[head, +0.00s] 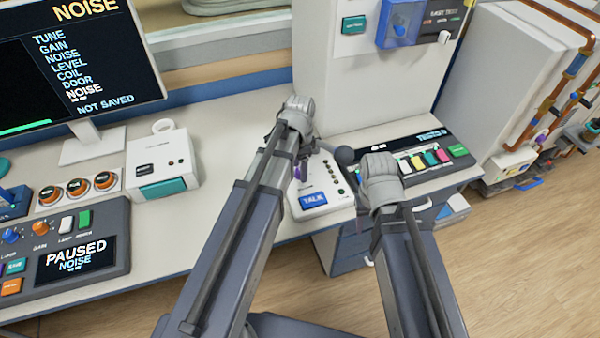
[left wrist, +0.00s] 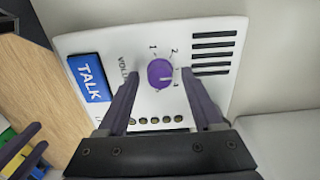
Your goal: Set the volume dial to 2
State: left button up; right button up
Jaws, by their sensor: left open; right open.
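The white intercom panel (head: 334,196) with its blue TALK button (head: 313,198) lies on the desk. In the left wrist view its purple volume dial (left wrist: 161,73) shows from above, with numbers around it. The 1 (left wrist: 153,48) and the 2 (left wrist: 175,52) are readable. The dial's pale mark points towards the right side of that picture, past the 2. My left gripper (left wrist: 163,82) is open, one finger on each side of the dial, apart from it. My right gripper (left wrist: 22,150) is open over the coloured buttons.
A console with coloured buttons (head: 458,151) stands right of the intercom. A white box with a teal front (head: 161,165), a control panel (head: 72,250) and a monitor (head: 75,60) are at the left. Bare desk (head: 226,135) lies behind my left arm.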

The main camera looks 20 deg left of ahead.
pick_arm(q)
grip_shut()
dwell(0.6)
